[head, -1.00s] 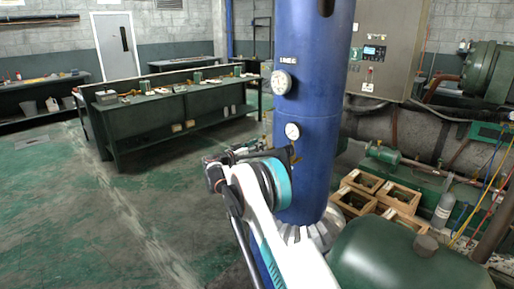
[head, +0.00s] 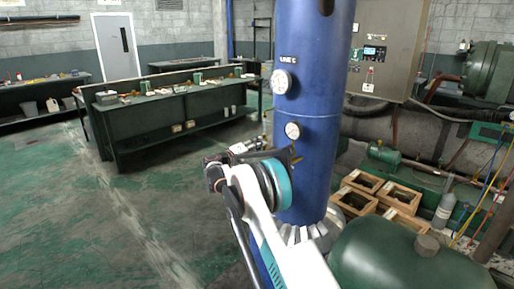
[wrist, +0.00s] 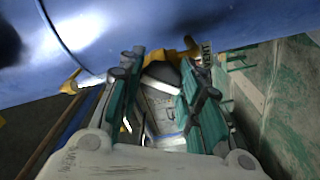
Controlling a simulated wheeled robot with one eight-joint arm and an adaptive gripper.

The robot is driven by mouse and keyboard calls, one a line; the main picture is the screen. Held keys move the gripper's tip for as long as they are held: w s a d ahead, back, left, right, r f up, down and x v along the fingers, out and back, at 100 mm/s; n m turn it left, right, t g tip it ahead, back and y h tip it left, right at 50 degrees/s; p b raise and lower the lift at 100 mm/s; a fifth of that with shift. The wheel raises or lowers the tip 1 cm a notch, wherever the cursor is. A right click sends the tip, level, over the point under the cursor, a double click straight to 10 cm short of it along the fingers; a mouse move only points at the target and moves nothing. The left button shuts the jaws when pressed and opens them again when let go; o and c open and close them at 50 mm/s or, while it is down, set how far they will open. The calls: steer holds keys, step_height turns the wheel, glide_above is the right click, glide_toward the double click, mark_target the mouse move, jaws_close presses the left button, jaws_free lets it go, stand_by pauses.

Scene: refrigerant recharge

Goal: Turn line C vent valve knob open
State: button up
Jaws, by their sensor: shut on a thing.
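A tall blue column (head: 308,155) labelled LINE C stands in the middle of the head view and fills the top of the wrist view (wrist: 230,22). A brass valve (wrist: 188,47) projects from it, with a dark knob (wrist: 160,75) at its outer end. My gripper (wrist: 162,70) has its teal fingers closed around the knob, one on each side. A small tag with lettering (wrist: 206,50) hangs beside the valve. In the head view my wrist hides most of the gripper and the knob. The knob's turn angle cannot be told.
Two round gauges, an upper one (head: 281,81) and a lower one (head: 292,131), are on the column. A green tank (head: 385,262) and wooden crates (head: 352,201) stand to the right. A long workbench (head: 150,130) is behind on the left. The floor at left is clear.

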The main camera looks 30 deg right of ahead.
steer(key=n, duration=0.4)
steer(key=shift+n, duration=0.3)
steer(key=shift+f+n, duration=0.1)
steer(key=shift+n, duration=1.5)
steer(key=o, duration=1.1)
steer(key=shift+a, duration=0.1)
steer(key=v, duration=1.1)
steer(key=shift+s+a, duration=0.1)
steer(key=shift+a, duration=0.3)
